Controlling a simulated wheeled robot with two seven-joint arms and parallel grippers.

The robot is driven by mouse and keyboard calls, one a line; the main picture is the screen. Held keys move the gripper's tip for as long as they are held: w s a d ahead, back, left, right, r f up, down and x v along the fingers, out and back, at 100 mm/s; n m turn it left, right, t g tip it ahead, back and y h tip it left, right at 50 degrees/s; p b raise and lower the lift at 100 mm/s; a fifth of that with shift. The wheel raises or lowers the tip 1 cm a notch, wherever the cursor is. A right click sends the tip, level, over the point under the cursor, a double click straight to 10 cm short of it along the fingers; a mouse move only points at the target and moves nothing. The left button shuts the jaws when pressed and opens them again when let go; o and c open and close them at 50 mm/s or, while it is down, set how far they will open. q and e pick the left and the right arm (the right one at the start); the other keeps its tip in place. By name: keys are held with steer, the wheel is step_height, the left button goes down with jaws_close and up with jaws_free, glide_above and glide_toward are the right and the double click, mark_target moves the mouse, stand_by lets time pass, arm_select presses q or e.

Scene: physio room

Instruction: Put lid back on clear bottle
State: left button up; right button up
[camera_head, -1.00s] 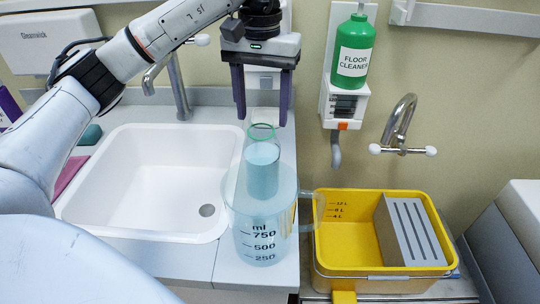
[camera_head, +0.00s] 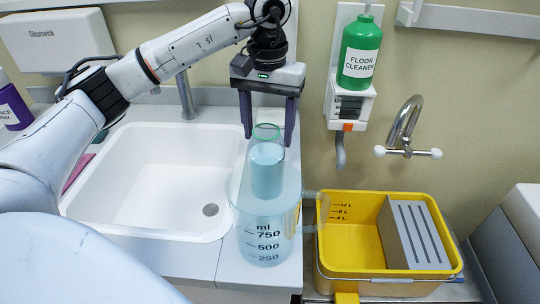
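A clear bottle (camera_head: 267,170) with pale blue liquid and a green-tinted rim stands upright on the counter by the sink. Its lower part overlaps a clear measuring jug (camera_head: 265,235) marked 750, 500 and 250 ml; I cannot tell whether it is inside or behind. My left gripper (camera_head: 268,140) points down, open, with its two dark fingers on either side of the bottle's top in the picture. I see no gap or contact clearly, so I cannot tell their depth apart. No separate lid is visible. My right gripper is out of view.
A white sink (camera_head: 150,205) lies to the left. A yellow bucket (camera_head: 345,240) with a grey slotted insert stands to the right, below a tap (camera_head: 403,125). A green floor cleaner bottle (camera_head: 360,50) hangs on the wall. Purple bottle (camera_head: 12,105) at far left.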

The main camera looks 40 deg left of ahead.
arm_select(q)
steer(key=shift+d+f, duration=0.15)
steer(key=shift+f, duration=1.15)
steer(key=shift+d+f, duration=0.1)
steer(key=shift+f, duration=1.2)
steer(key=shift+c, duration=0.4)
steer(key=c, duration=1.1)
steer(key=shift+r, duration=0.1)
step_height(320, 180, up, 10)
